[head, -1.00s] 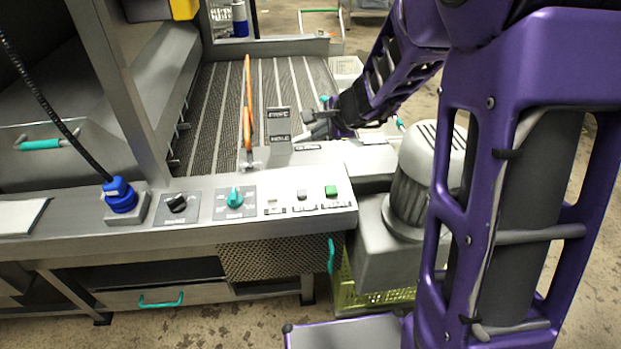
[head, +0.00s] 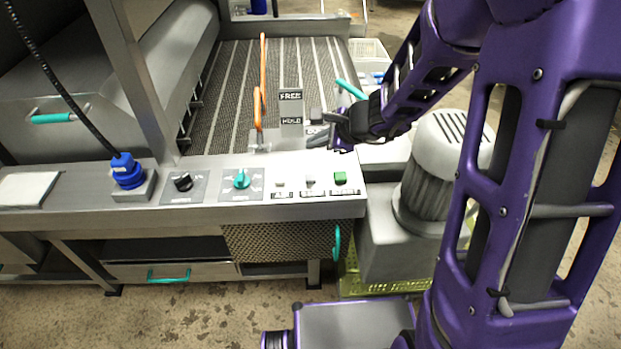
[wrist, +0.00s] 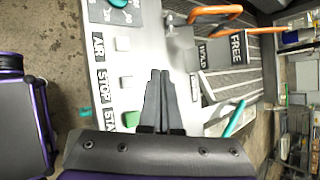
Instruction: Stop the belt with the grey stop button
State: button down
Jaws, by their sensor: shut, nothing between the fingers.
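The grey stop button (head: 310,180) is a small square button on the sloped front panel, between a pale button and the green start button (head: 340,178). In the wrist view the stop button (wrist: 127,82) sits beside the STOP label, left of my fingertips. My gripper (head: 318,133) is above the panel's back edge, behind the row of buttons. In the wrist view my gripper (wrist: 160,73) shows its two fingers together and empty, apart from the buttons in the picture.
The AIR button (wrist: 122,43) is beside the stop button. A teal selector knob (head: 241,179) and a black knob (head: 183,182) are further left. An orange lever (head: 259,105) stands behind, near the FREE/HOLD plate (head: 291,107). A motor (head: 440,150) stands right of the panel.

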aim_at(315, 179)
notch_tip(315, 179, down, 8)
jog(key=b, duration=0.5)
jog(key=shift+r, duration=0.25)
jog(key=shift+f, duration=0.1)
dwell(1.5)
jog(key=shift+f, duration=0.35)
jog(key=shift+f, duration=0.55)
dwell(0.6)
jog(key=shift+r, duration=0.15)
jog(key=shift+r+p, duration=0.55)
jog(key=shift+r, duration=0.3)
jog(key=shift+r+p, duration=1.85)
jog(key=shift+r, duration=0.65)
